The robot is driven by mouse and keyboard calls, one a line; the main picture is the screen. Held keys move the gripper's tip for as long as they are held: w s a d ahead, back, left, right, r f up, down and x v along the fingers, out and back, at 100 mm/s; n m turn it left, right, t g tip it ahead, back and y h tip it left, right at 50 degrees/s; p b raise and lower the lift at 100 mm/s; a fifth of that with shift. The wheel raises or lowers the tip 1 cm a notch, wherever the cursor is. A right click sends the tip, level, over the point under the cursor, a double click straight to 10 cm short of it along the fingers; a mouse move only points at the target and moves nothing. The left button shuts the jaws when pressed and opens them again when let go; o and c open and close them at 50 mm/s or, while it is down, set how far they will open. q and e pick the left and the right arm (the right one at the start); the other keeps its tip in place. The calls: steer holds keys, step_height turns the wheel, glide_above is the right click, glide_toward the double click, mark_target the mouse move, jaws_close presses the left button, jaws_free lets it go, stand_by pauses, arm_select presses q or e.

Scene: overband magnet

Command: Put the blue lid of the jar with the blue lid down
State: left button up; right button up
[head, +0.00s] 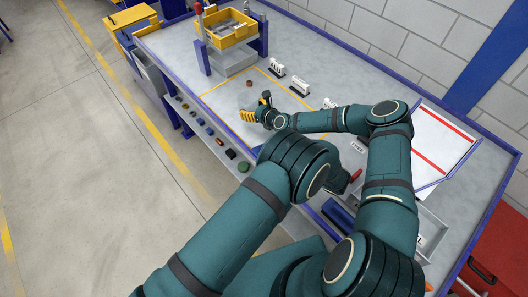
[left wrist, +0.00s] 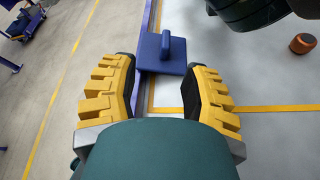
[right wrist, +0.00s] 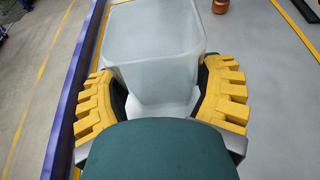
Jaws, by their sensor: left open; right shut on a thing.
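My right gripper (right wrist: 160,88) is shut on a clear, frosted jar (right wrist: 158,55), with one finger on each side. The jar shows no blue lid on top in the right wrist view. In the head view my right gripper (head: 252,115) is over the bench near its front edge. The blue lid (left wrist: 160,62), a square plate with an upright blue grip, is at the bench's front edge in the left wrist view. My left gripper (left wrist: 165,75) is open, the lid just beyond and between its fingertips; I cannot tell whether they touch. The head view hides my left gripper.
A small brown-orange piece (head: 249,84) lies on the grey bench inside a yellow outline. A yellow bin (head: 228,28) stands on a blue-posted stand at the back left. Several small labelled holders (head: 277,69) stand to the right. A white red-striped board (head: 440,145) lies farther right.

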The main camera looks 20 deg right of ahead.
arm_select(q)
steer(key=shift+w+d+x, duration=0.1)
steer(key=shift+d+x, duration=0.05)
steer(key=shift+x, duration=1.2)
steer(key=shift+w+d+x, duration=0.1)
steer(key=shift+x, duration=1.3)
steer(key=shift+w+d+x, duration=0.1)
steer(key=shift+d+x, duration=0.05)
steer(key=shift+x, duration=1.2)
steer(key=shift+o, duration=0.3)
jaws_close()
